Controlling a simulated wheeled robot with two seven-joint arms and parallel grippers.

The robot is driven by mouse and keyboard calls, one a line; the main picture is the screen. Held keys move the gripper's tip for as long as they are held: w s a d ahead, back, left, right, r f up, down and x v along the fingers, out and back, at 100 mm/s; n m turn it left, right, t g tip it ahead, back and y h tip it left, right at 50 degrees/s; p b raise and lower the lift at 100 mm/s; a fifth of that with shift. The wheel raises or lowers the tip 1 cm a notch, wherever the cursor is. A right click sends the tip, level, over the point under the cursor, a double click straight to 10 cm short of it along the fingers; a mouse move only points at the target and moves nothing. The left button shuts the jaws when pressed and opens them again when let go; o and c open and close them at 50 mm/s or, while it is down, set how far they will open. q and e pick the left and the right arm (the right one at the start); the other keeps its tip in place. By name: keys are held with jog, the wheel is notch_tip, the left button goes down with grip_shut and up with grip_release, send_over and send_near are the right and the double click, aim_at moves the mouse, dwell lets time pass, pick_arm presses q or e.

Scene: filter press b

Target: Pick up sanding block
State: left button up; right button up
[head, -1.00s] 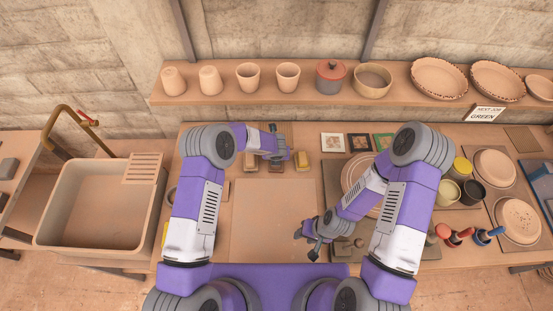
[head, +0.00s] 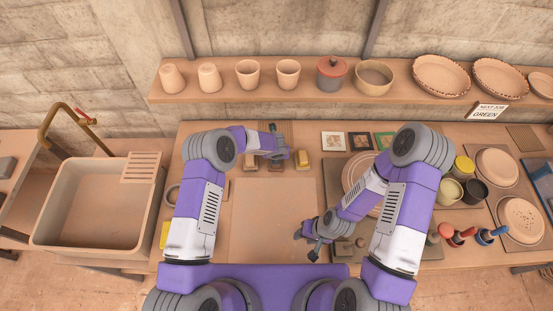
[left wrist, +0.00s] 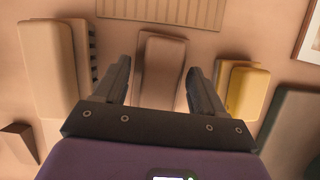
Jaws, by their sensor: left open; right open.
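A brown block with rounded edges, which looks like the sanding block (left wrist: 163,72), lies flat on the table between the two fingers of my left gripper (left wrist: 158,78) in the left wrist view. The fingers are open, one on each side, with gaps between them and the block. In the head view my left gripper (head: 283,156) is over the row of blocks at the back of the table and hides most of the brown one. My right gripper (head: 309,246) is open and empty, low over the table's front right.
A yellow block (left wrist: 246,88) sits close beside the right finger. A slatted board (left wrist: 165,10) lies behind. A large pale board (head: 272,215) covers the table's middle. A shelf of pots (head: 300,95) runs behind.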

pick_arm(q)
jog(key=shift+f, duration=0.1)
pick_arm(e)
jog(key=shift+f, duration=0.3)
pick_arm(q)
jog(key=c, duration=0.8)
jog(key=shift+o, duration=0.2)
jog(key=shift+r+p, duration=0.3)
pick_arm(e)
jog(key=shift+r, duration=0.5)
pick_arm(q)
notch_tip(320, 180, up, 9)
jog(key=p, duration=0.4)
jog(key=shift+p, duration=0.4)
pick_arm(e)
notch_tip(320, 180, up, 5)
jog(key=shift+f, duration=0.1)
pick_arm(q)
jog(key=shift+r, duration=0.45)
